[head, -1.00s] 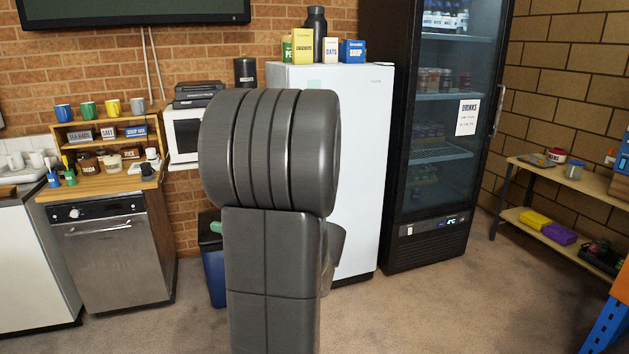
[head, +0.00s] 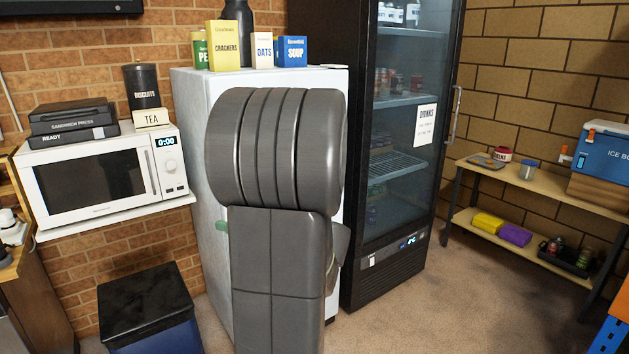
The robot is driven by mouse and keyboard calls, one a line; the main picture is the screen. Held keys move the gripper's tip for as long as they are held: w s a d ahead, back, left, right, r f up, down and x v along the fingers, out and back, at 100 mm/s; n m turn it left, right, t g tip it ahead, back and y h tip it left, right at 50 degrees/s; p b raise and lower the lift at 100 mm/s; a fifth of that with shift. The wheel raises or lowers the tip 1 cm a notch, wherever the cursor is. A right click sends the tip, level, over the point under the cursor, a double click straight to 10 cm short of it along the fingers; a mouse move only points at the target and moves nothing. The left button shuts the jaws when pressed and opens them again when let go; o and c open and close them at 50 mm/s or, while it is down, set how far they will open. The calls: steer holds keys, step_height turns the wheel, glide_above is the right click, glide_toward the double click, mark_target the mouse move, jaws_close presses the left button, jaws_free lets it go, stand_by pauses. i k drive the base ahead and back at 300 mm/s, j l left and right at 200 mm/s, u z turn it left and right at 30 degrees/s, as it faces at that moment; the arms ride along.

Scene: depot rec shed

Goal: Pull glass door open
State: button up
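The glass door (head: 404,150) belongs to a tall black drinks fridge right of centre in the head view. It looks closed. A white "DRINKS" notice (head: 425,125) is stuck on the glass, and shelves of jars and cans show behind it. The vertical metal handle (head: 454,114) is on the door's right edge, with nothing touching it. My dark grey arm stands in the middle of the view and hides part of the white fridge. My gripper cannot be made out; it is hidden behind or outside my arm's visible links.
A white fridge (head: 196,150) with food boxes on top stands left of the drinks fridge. A microwave (head: 95,185) sits on a wall shelf, with a dark bin (head: 148,305) below. A wooden shelf unit (head: 540,193) lines the right wall. Carpet floor (head: 440,310) before the drinks fridge is clear.

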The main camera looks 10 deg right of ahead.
mark_target(426, 113)
steer(key=i+l+z, duration=0.2)
steer(key=z, duration=0.2)
steer(key=i+z, duration=0.7)
steer(key=z, duration=0.15)
steer(key=i+z, duration=0.4)
steer(key=i, duration=0.8)
steer(key=i+l+u, duration=0.1)
steer(key=i, duration=0.65)
steer(key=i+j, duration=0.1)
steer(key=i, duration=0.5)
steer(key=i+j, duration=0.1)
steer(key=i, duration=0.5)
